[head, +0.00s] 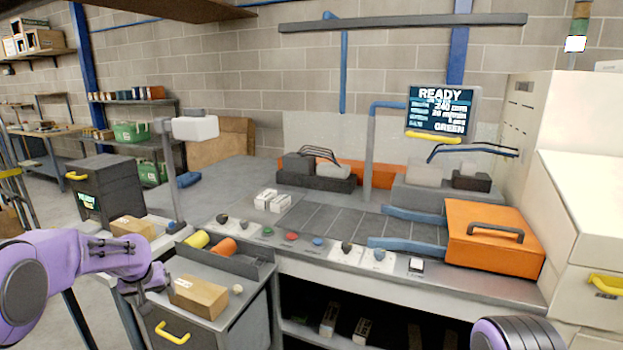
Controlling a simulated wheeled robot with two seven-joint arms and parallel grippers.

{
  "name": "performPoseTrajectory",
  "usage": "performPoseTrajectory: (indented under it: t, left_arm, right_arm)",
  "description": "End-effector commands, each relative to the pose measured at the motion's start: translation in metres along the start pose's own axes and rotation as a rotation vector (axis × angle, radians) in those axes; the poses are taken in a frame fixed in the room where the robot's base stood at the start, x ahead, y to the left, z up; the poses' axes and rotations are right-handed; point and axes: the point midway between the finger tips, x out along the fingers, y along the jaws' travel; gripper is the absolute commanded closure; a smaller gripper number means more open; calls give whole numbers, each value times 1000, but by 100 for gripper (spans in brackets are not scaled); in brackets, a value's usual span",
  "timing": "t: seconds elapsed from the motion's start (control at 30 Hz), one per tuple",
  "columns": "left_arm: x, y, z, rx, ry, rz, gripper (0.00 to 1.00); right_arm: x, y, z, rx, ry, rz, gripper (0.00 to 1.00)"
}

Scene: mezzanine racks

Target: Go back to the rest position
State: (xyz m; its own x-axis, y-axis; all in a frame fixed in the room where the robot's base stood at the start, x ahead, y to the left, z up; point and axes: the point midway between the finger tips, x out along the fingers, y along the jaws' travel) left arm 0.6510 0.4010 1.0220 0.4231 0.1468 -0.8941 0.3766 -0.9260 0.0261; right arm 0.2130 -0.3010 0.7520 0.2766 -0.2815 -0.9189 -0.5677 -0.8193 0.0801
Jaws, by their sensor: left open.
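My left gripper (160,289) is at the lower left of the head view, at the end of my purple arm that comes in from the left. It is open, its fingers just left of a small brown cardboard box (201,297) on top of a grey cabinet. I cannot tell whether it touches the box. My right arm shows only as a rounded purple and dark link at the bottom right edge; the right gripper is out of view.
The workbench edge with a row of knobs (291,236) runs across in front. An orange case (494,240) stands at the right, below a screen (440,111) reading READY. Yellow and orange cylinders lie in a grey tray (252,270) behind the box. Open floor shows at left.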

Motion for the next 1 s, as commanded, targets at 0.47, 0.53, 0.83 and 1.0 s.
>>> performPoseTrajectory:
  t: [0.47,0.53,0.83,1.0]
  left_arm:
    - [30,8,14,-113,232,74,15]
    - [44,10,34,-135,261,80,15]
    - [114,-6,211,-225,304,29,15]
    - [121,-32,339,-237,247,-49,15]
  right_arm:
    - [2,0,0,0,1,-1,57]
    - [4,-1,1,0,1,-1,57]
    - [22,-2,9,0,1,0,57]
    - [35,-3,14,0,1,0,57]
